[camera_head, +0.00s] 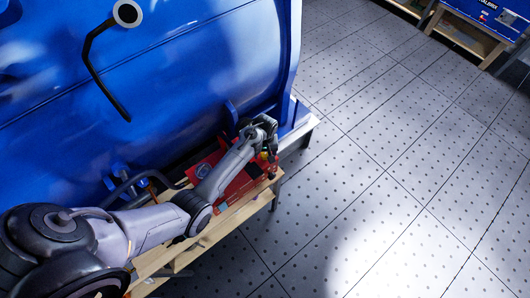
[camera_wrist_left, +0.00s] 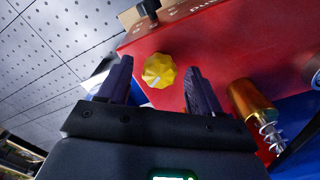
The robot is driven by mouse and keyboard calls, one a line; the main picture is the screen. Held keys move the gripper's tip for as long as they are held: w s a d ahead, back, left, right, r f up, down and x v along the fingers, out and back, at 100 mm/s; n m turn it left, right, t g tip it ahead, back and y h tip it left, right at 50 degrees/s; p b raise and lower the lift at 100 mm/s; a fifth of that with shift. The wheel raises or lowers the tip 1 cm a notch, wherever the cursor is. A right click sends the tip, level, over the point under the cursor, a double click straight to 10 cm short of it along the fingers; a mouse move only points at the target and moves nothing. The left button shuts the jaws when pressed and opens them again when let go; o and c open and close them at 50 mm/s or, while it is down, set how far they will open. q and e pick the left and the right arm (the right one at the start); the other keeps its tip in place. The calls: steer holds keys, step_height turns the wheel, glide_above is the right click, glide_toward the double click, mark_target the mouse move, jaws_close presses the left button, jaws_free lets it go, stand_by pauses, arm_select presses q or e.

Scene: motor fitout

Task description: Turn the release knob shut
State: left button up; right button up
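The release knob (camera_wrist_left: 158,70) is yellow with a scalloped rim and a pale pointer mark. It stands on the red face of a unit (camera_wrist_left: 215,40) in the left wrist view. The red unit (camera_head: 236,186) also shows in the head view, on a wooden support beside the big blue body. My left gripper (camera_wrist_left: 158,82) is open, with one dark finger on each side of the knob in the picture. I cannot tell if the fingertips touch it. In the head view the left gripper (camera_head: 268,145) points down at the unit's far end. My right gripper is not in view.
A brass cylinder with a spring (camera_wrist_left: 257,112) stands close to the right finger. A black fitting (camera_wrist_left: 149,8) sits at the unit's edge. The large blue body (camera_head: 180,90) rises right behind my left arm. The tiled floor (camera_head: 390,170) is open to the right.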

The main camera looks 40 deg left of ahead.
arm_select(q)
steer(key=c, duration=1)
steer(key=shift+r, duration=0.1)
